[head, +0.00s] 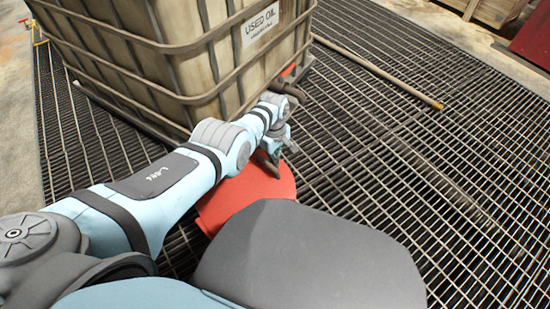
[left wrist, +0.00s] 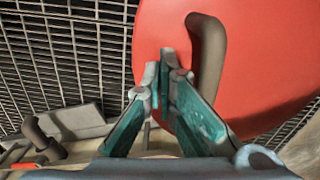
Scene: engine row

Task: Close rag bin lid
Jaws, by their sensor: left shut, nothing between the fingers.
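The red rag bin lid (head: 250,194) is round and lies below my left gripper in the head view, partly covered by my arm and body. In the left wrist view the red lid (left wrist: 255,70) fills the upper right, with a curved brown-grey handle (left wrist: 209,50) on it. My left gripper (head: 271,163) is shut and empty, its tips (left wrist: 165,65) just left of the handle in the wrist view. I cannot tell whether the tips touch the lid. The bin's body and the lid's hinge are hidden. My right gripper is not in view.
A caged tank labelled "USED OIL" (head: 200,50) stands close beyond my left forearm. A pole (head: 375,70) lies on the floor grating (head: 400,160) right of it. The grating at right is mostly clear. A wooden crate (head: 495,10) stands at the top right.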

